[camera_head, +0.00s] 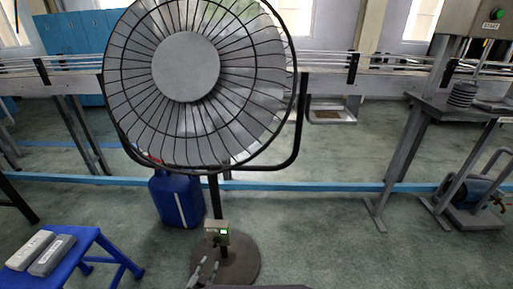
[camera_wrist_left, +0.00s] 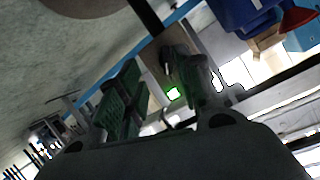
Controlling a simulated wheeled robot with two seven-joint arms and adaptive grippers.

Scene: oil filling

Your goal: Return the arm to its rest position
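Whether a finger touches the box cannot be told. My right gripper is in neither view.
A large fan (camera_head: 187,67) on a round base (camera_head: 243,262) stands close in front. A blue jug (camera_head: 178,200) is behind its pole. A blue stool (camera_head: 85,240) with two grey boxes is at lower left.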

